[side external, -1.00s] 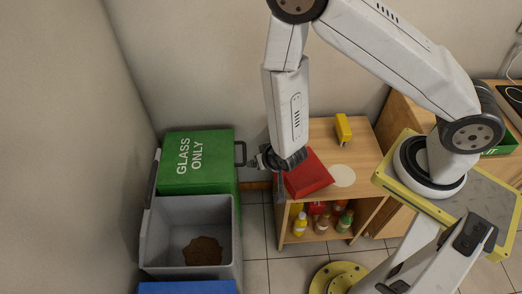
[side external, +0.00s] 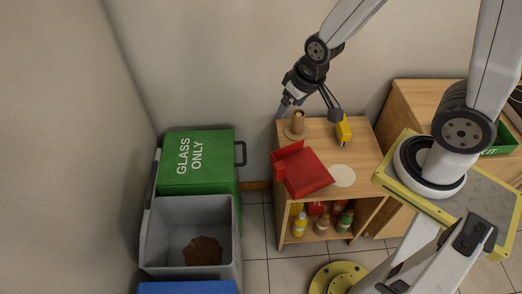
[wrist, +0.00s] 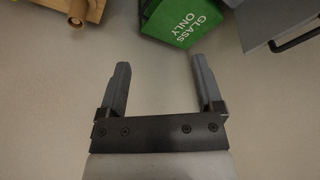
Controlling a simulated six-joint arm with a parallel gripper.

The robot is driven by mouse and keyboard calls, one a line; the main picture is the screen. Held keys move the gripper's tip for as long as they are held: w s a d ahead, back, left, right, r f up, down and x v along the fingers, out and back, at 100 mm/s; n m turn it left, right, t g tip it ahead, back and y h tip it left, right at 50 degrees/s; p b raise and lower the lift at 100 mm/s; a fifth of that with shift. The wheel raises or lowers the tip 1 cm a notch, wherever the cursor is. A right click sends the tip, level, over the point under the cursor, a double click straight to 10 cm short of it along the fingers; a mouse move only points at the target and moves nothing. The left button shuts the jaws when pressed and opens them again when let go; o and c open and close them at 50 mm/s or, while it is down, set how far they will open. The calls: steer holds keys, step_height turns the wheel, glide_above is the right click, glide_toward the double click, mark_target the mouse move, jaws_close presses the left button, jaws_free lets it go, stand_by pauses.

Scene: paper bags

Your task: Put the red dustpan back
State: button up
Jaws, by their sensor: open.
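The red dustpan (side external: 306,174) lies on top of the wooden cabinet, near its left front part. Its right edge is right beside a pale round disc (side external: 344,176); I cannot tell if it overlaps it. My gripper (side external: 308,112) is open and empty, above the back of the cabinet, apart from the dustpan. In the wrist view its two fingers (wrist: 160,62) stand wide apart with only bare wall or floor between them. The dustpan does not show in the wrist view.
A brown upright peg on a round base (side external: 297,124) and a yellow object (side external: 343,131) stand at the cabinet's back, close to my gripper. Several bottles (side external: 322,222) fill the shelf below. A green "GLASS ONLY" bin (side external: 210,165) and an open grey bin (side external: 158,225) stand left.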

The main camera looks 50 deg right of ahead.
steer(key=shift+n+g, duration=0.4)
steer(key=s+d+r, duration=0.2)
steer(key=shift+s+d+r, duration=0.2)
steer(key=shift+s+r, duration=0.15)
